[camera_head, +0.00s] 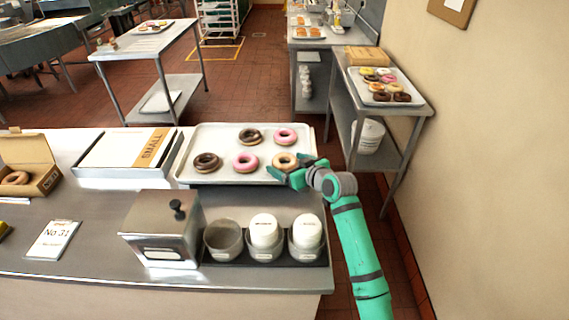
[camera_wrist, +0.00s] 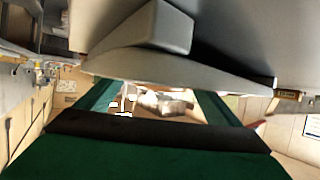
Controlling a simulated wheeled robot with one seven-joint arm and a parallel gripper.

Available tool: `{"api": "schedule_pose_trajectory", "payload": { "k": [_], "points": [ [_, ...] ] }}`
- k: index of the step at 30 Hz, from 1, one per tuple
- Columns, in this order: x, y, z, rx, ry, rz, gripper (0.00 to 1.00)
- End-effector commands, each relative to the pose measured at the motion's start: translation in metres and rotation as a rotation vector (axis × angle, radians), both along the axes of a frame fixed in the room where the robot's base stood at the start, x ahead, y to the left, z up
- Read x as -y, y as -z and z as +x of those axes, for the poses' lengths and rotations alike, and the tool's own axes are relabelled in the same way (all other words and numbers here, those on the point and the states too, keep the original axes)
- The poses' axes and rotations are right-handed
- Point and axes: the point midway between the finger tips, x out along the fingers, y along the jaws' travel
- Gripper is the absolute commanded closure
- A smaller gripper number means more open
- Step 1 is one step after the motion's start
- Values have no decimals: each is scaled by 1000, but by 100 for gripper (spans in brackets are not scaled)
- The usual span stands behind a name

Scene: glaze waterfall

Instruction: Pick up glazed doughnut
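The glazed doughnut (camera_head: 285,160), a tan ring, is at the right front of a light tray (camera_head: 222,135) on the counter. My teal gripper (camera_head: 286,166) is at the doughnut's front right side, in front of the tray's right part. Its two fingers are spread, one toward the doughnut's right and one in front of it; contact cannot be told. In the wrist view the green fingers (camera_wrist: 160,103) are apart, with no doughnut clearly visible between them. A large grey surface (camera_wrist: 180,45) fills the top of that view.
Pink doughnuts (camera_head: 246,162) and chocolate doughnuts (camera_head: 207,162) share the tray. A metal box (camera_head: 163,232) and several round containers (camera_head: 264,232) stand in front. A side table (camera_head: 370,125) with another doughnut tray (camera_head: 415,84) is to the right.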

Motion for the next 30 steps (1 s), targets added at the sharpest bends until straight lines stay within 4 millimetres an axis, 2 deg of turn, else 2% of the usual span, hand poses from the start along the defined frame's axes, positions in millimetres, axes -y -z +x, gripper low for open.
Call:
{"api": "schedule_pose_trajectory", "payload": {
  "k": [1,4,5,14,20,23,30],
  "points": [
    [0,0,0,0,0,0,27],
    [0,0,0,0,0,0,51],
    [0,0,0,0,0,0,52],
    [0,-2,0,1,0,1,52],
    [0,-15,0,3,-1,0,52],
    [-1,-31,0,3,-2,0,52],
    [-28,-83,-33,6,-4,0,52]
  ]
}}
